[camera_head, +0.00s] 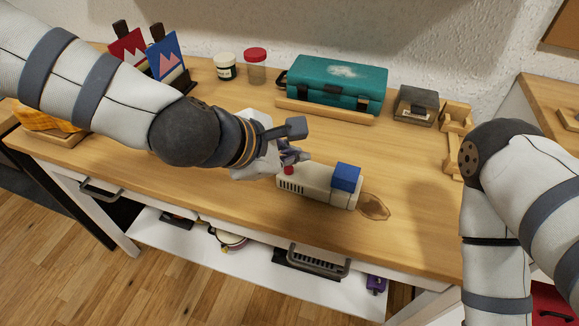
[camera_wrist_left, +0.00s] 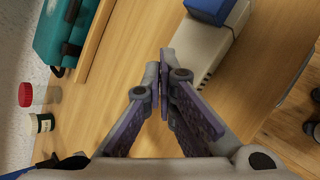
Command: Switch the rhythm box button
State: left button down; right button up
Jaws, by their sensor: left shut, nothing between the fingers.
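The rhythm box looks like a cream box (camera_head: 318,186) with vent slots, lying on the wooden table near its front edge. A blue block (camera_head: 346,177) sits at its right end, and a small red button (camera_head: 289,170) shows at its left end. My left gripper (camera_head: 300,156) is shut and empty, just behind the button end of the box; I cannot tell whether it touches. In the left wrist view the shut fingertips (camera_wrist_left: 162,62) point toward the cream box (camera_wrist_left: 205,48) and its blue block (camera_wrist_left: 208,9); the red button is hidden there. My right gripper is out of view.
A teal case (camera_head: 335,82), a small grey box (camera_head: 414,105), two jars (camera_head: 224,66) and a stand with red and blue cards (camera_head: 165,62) stand along the back. A wooden rack (camera_head: 454,122) is at right. Table space right of the box is clear.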

aim_at(291, 174)
pick_arm(q)
jog(key=shift+f, duration=0.25)
jog(key=shift+f, duration=0.35)
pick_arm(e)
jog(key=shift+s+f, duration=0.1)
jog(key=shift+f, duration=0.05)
pick_arm(q)
jog(key=shift+r, duration=0.1)
jog(key=shift+r+p, duration=0.65)
jog(key=shift+r, duration=0.3)
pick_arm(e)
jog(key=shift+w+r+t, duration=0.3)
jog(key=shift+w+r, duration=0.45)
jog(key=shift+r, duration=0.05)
pick_arm(q)
notch_tip(291, 174, up, 5)
jog(key=p, duration=0.2)
jog(key=shift+p, duration=0.35)
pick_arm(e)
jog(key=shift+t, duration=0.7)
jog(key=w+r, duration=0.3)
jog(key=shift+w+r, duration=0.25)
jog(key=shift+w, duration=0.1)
